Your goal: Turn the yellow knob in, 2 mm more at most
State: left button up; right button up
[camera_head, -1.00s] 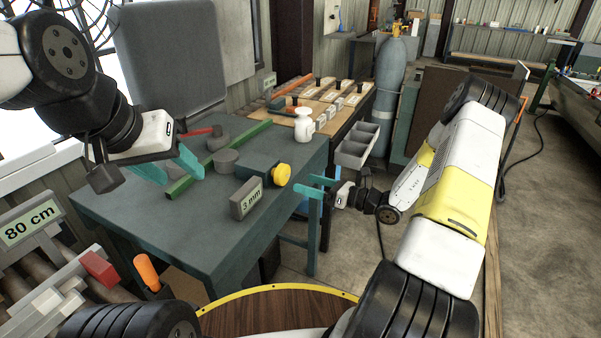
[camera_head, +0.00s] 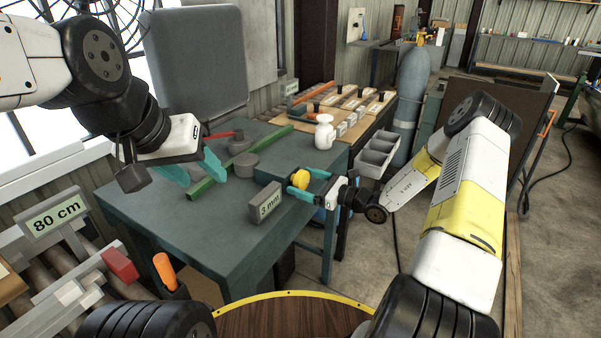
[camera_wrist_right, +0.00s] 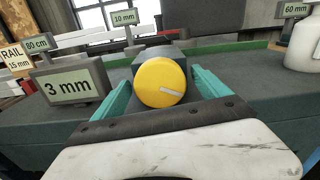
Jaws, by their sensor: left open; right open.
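The yellow knob (camera_head: 299,179) sits on the front of a dark grey block (camera_head: 272,174) on the table. In the right wrist view the yellow knob (camera_wrist_right: 160,82) shows a white pointer line aimed right and slightly down. My right gripper (camera_head: 300,184) is open, with its teal fingers on either side of the knob. In the right wrist view the right gripper (camera_wrist_right: 161,92) shows a gap between each finger and the knob. My left gripper (camera_head: 196,170) is open and empty above the left part of the table, well away from the knob.
A "3 mm" sign (camera_head: 265,203) stands close left of the knob. A green bar (camera_head: 240,163), a grey cylinder (camera_head: 246,164) and a white bottle (camera_head: 324,132) are farther back. Grey bins (camera_head: 375,153) hang at the right. The table front (camera_head: 225,235) is bare.

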jog(key=shift+a, duration=0.1)
jog(key=c, duration=1.4)
jog(key=shift+w+m, duration=0.1)
jog(key=shift+m, duration=1.6)
jog(key=o, duration=1.4)
jog(key=v, duration=0.7)
jog(key=shift+s+d, duration=0.25)
jog(key=shift+d, duration=0.1)
